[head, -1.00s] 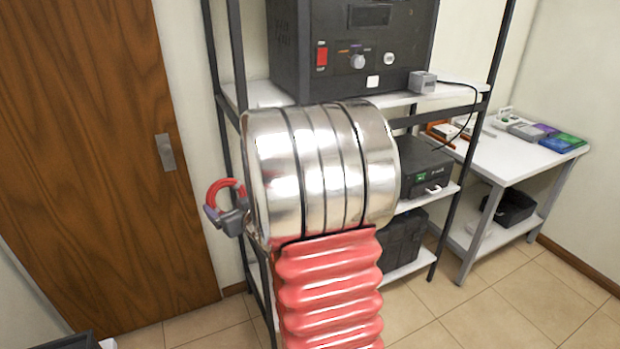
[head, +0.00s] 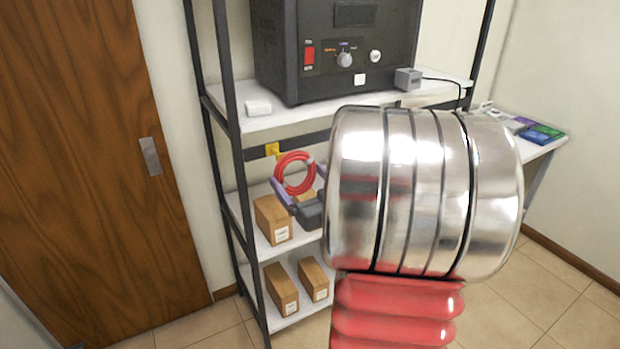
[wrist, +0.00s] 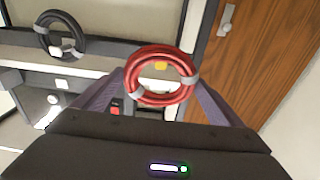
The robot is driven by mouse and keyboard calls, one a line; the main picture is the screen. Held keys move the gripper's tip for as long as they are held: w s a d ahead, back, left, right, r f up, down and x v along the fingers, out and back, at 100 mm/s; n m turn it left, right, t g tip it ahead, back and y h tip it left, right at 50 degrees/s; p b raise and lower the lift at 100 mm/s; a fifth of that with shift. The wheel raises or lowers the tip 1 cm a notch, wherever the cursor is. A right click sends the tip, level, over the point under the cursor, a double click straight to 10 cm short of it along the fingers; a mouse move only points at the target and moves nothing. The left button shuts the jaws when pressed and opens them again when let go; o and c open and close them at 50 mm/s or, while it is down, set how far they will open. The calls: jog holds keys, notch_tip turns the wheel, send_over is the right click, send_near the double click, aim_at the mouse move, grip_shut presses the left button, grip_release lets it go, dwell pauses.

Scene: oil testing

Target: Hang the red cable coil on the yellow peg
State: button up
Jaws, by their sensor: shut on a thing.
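The red cable coil (head: 279,176) is a ring with grey bands, held upright in front of the shelf rack. My gripper (head: 298,182) is shut on it, with its grey-purple fingers at the coil's sides. In the wrist view the coil (wrist: 136,86) sits between the fingers. The yellow peg (head: 272,149) is on the rack's dark crossbar, just above and left of the coil in the head view. In the wrist view the yellow peg (wrist: 161,65) shows through the coil's opening. I cannot tell the depth gap between them.
A black instrument (head: 340,45) and a small white item (head: 258,108) are on the top shelf. A black coil (wrist: 75,45) shows at upper left in the wrist view. A wooden door (head: 80,150) is at left.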

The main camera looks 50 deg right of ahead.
jog(key=shift+w, duration=0.25)
jog(key=f+x, duration=0.2)
jog(key=x, duration=0.8)
dwell(1.8)
jog(key=shift+f, duration=0.1)
dwell(0.5)
jog(key=o, duration=0.9)
jog(key=v, duration=1.3)
jog(key=shift+s+a+f, duration=0.1)
jog(key=shift+s+a, duration=0.05)
jog(key=shift+s, duration=0.1)
